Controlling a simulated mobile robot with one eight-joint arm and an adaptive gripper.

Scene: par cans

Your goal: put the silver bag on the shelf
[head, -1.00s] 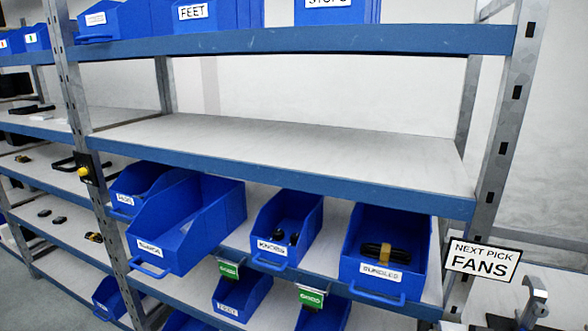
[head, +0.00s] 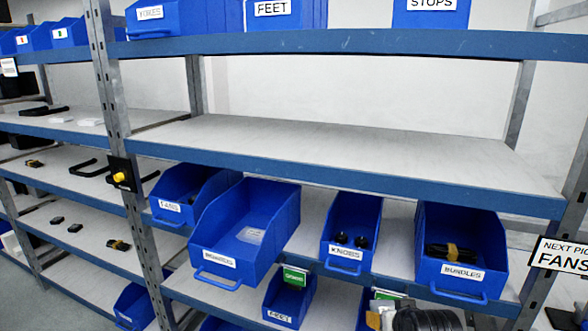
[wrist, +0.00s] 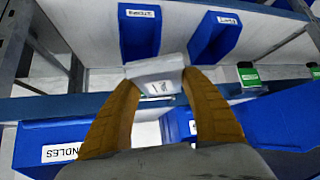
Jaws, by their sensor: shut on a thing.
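The silver bag (wrist: 157,80) is a small pale pouch in the wrist view, pinched between the two yellow-brown fingertips of my gripper (wrist: 157,85). It hangs in front of the shelving, apart from the boards. In the head view my dark gripper (head: 388,316) only just enters at the bottom edge, right of centre, and the bag is hard to make out there. The wide shelf (head: 350,150) at mid height is bare, with a blue front edge. It lies above and beyond my gripper.
Below the bare shelf stand several blue bins, including brackets (head: 211,245) with a pale packet (head: 250,235) inside, knobs (head: 345,240) and bundles (head: 462,235). A board with bins runs above. Metal posts (head: 112,110) bound the bay. A sign (head: 562,257) stands at right.

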